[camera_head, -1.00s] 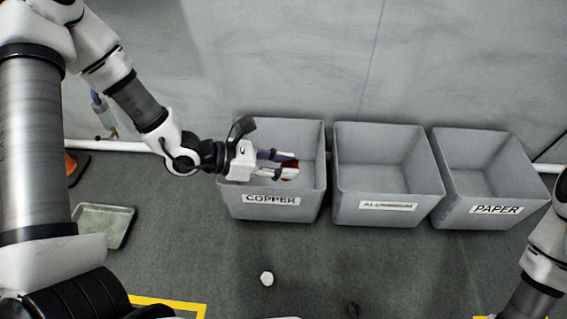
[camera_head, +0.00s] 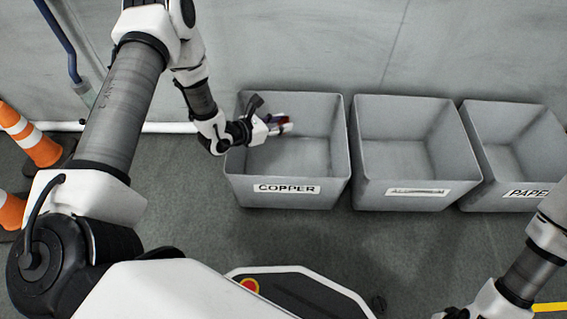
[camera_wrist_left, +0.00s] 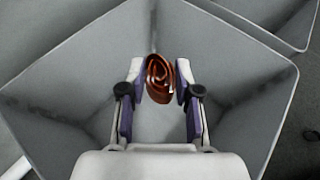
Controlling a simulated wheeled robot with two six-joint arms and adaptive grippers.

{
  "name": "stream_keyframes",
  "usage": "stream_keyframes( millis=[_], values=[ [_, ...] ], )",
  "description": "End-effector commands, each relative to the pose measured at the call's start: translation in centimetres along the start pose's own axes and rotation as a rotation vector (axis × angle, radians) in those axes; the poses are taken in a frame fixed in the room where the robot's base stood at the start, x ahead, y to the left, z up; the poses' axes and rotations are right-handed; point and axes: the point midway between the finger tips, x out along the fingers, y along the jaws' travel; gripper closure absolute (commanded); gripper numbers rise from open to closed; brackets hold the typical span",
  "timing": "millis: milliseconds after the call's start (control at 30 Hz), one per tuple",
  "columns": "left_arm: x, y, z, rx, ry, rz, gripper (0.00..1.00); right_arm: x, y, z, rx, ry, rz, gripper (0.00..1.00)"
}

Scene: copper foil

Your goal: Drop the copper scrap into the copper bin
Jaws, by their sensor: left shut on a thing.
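The copper scrap (camera_wrist_left: 160,78) is a reddish-brown rolled piece of foil. My left gripper (camera_wrist_left: 160,88) is shut on it, one fingertip on each side. In the head view the left gripper (camera_head: 284,126) and the scrap (camera_head: 283,119) are over the copper bin (camera_head: 285,188), a grey open box labelled COPPER. The wrist view looks down into the bin (camera_wrist_left: 60,110), with its walls around the scrap and its pale floor below. The bin looks empty where it shows. My right arm enters at the lower right, but its gripper is out of view.
The aluminium bin (camera_head: 418,190) stands just right of the copper bin, and the paper bin (camera_head: 515,196) stands farther right. Both look empty. Orange and white cones (camera_head: 30,138) stand at the left. A grey wall is behind the bins.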

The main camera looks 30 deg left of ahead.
Motion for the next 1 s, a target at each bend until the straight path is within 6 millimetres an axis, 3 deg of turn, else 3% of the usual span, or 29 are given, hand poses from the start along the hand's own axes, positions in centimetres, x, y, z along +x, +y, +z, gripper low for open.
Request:
stream_keyframes(
  millis=[33, 100, 400, 433, 500, 833, 1000],
  values=[
    [0.5, 0.0, -1.2, 0.000, 0.000, 0.000, 1.00, 1.1, 0.0, 0.0, 0.001, 0.001, 0.000, 0.60],
    [0.7, 0.0, -1.7, 0.000, 0.000, 0.000, 1.00, 1.6, 0.0, -0.1, 0.002, 0.001, 0.000, 0.60],
    [0.8, 0.0, -1.8, 0.001, 0.000, -0.001, 1.00, 1.5, 0.0, -0.1, 0.003, 0.003, 0.000, 0.60],
    [0.8, 0.0, -1.8, 0.001, 0.000, -0.001, 0.61, 1.5, 0.0, -0.1, 0.003, 0.003, 0.000, 0.60],
    [0.8, 0.0, -1.8, 0.001, 0.000, -0.001, 0.39, 1.5, 0.0, -0.1, 0.003, 0.003, 0.000, 0.60],
    [0.6, 0.0, -1.8, 0.000, 0.001, -0.001, 0.39, 1.5, 0.1, -0.1, 0.003, 0.002, 0.000, 0.60],
    [-1.6, 0.1, -1.8, -0.004, 0.001, 0.003, 0.39, 1.5, 0.0, -0.1, 0.003, 0.002, 0.000, 0.60]
  ],
)
